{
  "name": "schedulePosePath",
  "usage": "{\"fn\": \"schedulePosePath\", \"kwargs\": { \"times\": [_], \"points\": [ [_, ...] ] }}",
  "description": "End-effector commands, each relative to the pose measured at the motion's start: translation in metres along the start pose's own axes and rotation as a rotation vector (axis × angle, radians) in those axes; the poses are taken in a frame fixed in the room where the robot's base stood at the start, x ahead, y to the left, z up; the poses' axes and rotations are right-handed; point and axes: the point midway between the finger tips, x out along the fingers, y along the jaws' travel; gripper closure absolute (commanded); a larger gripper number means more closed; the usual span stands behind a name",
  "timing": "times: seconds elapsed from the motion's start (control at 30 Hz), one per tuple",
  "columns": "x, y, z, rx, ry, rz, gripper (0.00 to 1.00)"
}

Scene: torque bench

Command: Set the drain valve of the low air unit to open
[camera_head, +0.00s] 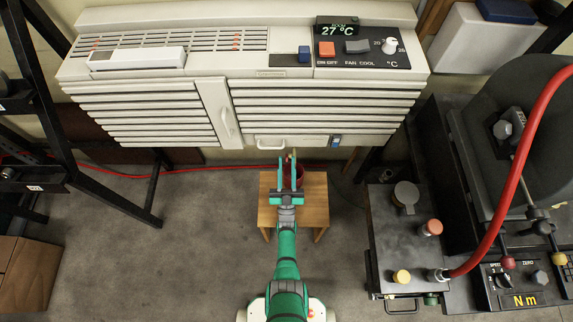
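The low air unit (160,75) is a wide cream cabinet with slatted front panels, and its display reads 27 °C. A small blue part (336,141) hangs at its lower edge, right of a white pull handle (285,143). It may be the drain valve, but its setting is too small to tell. My gripper (287,164) points toward the unit just below the pull handle, left of the blue part and apart from it. Its two green fingers are spread with a gap between them, and no held object shows.
A wooden stool (312,215) stands under my gripper with a dark red container (318,182) on it, partly hidden. A black bench (400,250) with a red hose (520,170) is at right. A black frame (120,200) stands at left.

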Motion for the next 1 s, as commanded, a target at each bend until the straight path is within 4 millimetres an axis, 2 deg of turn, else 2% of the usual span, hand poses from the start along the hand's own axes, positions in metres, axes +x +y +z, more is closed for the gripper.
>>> {"fn": "schedulePosePath", "kwargs": {
  "times": [0.27, 0.57, 0.87, 1.0],
  "points": [
    [-0.003, -0.001, 0.000, 0.001, 0.000, -0.001, 0.73],
    [-0.033, -0.001, 0.000, 0.001, -0.002, -0.001, 0.73],
    [-0.054, 0.000, -0.020, 0.001, 0.000, -0.001, 0.73],
    [-0.071, 0.000, -0.033, 0.001, -0.001, -0.001, 0.73]
  ]
}}
